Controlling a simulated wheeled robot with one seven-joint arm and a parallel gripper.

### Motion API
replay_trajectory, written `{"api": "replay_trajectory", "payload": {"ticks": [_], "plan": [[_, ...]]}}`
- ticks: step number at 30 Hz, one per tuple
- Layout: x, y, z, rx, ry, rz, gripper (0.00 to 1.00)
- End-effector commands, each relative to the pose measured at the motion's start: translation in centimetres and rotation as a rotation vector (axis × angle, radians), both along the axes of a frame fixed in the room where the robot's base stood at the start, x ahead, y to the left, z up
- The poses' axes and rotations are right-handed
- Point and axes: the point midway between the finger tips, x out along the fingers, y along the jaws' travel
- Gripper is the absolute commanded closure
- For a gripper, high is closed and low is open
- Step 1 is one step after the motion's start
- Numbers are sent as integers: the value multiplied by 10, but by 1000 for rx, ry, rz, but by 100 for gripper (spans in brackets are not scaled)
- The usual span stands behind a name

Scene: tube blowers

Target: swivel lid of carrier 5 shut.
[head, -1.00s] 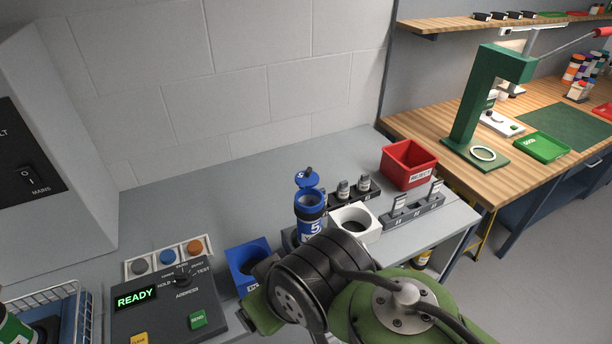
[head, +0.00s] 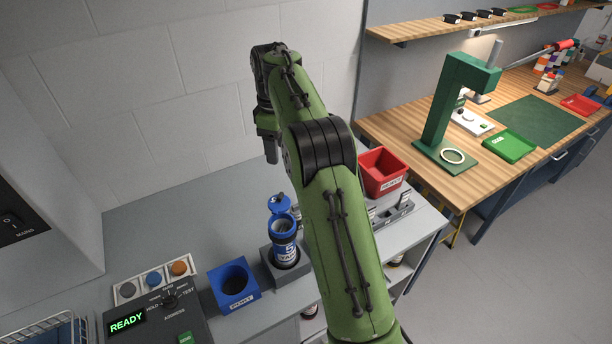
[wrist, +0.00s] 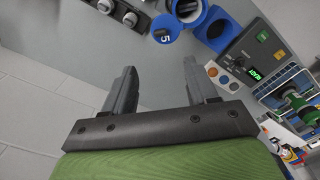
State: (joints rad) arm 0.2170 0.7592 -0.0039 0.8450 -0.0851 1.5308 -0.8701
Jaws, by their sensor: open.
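Carrier 5 (head: 285,250) is a blue tube with a white label, standing upright in a grey holder (head: 268,262). Its blue lid (head: 280,204) is swung off the mouth, toward the back, so the top is open. In the wrist view the lid (wrist: 165,30), marked 5, sits beside the open carrier mouth (wrist: 187,9). My gripper (head: 270,158) is raised above and behind the carrier, near the wall side. In the wrist view its two fingers (wrist: 160,72) are apart with nothing between them; the lid lies beyond their tips, not touching.
A blue port block (head: 234,285) and a control panel (head: 128,324) reading READY stand left of the carrier. A red bin (head: 382,172) and a grey rack (head: 392,212) are to the right, partly behind my arm. The counter behind the carrier is clear.

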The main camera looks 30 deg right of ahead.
Motion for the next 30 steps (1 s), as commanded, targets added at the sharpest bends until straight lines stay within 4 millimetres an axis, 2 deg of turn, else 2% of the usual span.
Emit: {"api": "replay_trajectory", "payload": {"ticks": [5,18,21,25,30], "plan": [[4,-3,-16,2,11,20,43],[3,-1,-123,3,13,17,43],[3,-1,-143,2,11,17,43],[4,-1,-159,2,8,17,43],[4,-2,-164,1,6,17,43]]}}
